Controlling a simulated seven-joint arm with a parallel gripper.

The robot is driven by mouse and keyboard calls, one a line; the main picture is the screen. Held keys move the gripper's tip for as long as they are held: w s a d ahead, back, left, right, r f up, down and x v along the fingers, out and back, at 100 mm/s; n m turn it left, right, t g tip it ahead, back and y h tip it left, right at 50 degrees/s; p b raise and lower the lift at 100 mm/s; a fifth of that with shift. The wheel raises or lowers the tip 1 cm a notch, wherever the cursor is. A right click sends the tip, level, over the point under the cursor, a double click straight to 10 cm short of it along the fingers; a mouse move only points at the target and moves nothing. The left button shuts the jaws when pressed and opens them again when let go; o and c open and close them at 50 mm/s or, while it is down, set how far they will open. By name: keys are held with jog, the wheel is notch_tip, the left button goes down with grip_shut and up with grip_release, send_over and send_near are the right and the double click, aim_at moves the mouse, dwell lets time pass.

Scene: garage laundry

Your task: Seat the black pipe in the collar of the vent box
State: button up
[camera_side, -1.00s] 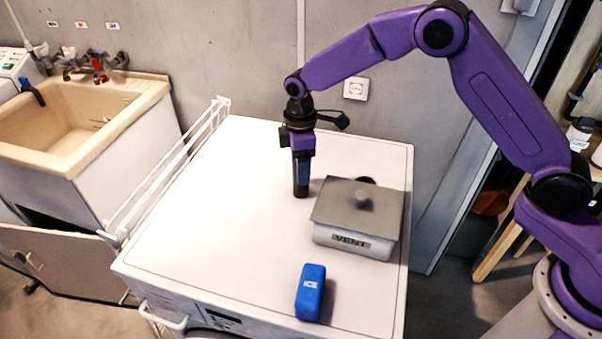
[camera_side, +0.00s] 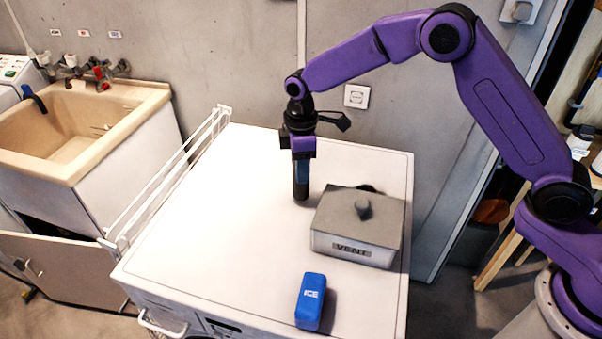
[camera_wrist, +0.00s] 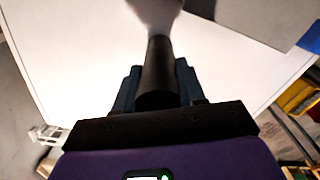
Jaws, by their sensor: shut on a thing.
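My gripper (camera_side: 300,160) is shut on the black pipe (camera_side: 301,189) and holds it upright over the white top, left of the vent box. In the wrist view the pipe (camera_wrist: 158,68) stands between the blue fingers. The pipe's lower end is at or just above the surface; I cannot tell if it touches. The grey vent box (camera_side: 350,246), with a "VENT" label on its front and a knob on its lid, stands to the right, apart from the pipe. A dark round part shows behind its back edge, mostly hidden; I cannot tell if it is the collar.
A blue block (camera_side: 311,300) lies at the front of the white appliance top (camera_side: 215,215), in front of the vent box. A white rail (camera_side: 170,175) runs along the left edge. The left and middle of the top are clear. A sink (camera_side: 75,125) stands further left.

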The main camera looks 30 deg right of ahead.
notch_tip(320, 180, up, 7)
jog(key=shift+r, duration=0.1)
jog(key=shift+d+r, duration=0.2)
jog(key=shift+r, duration=0.05)
jog(key=shift+s+d+r+n, duration=0.2)
jog(key=shift+d+n, duration=0.15)
jog(key=shift+n, duration=0.15)
jog(key=s+d+n, duration=0.9)
jog(key=d+n, duration=0.2)
jog(key=n, duration=0.4)
jog(key=shift+r, duration=0.45)
notch_tip(320, 180, down, 10)
jog(key=shift+r, duration=0.1)
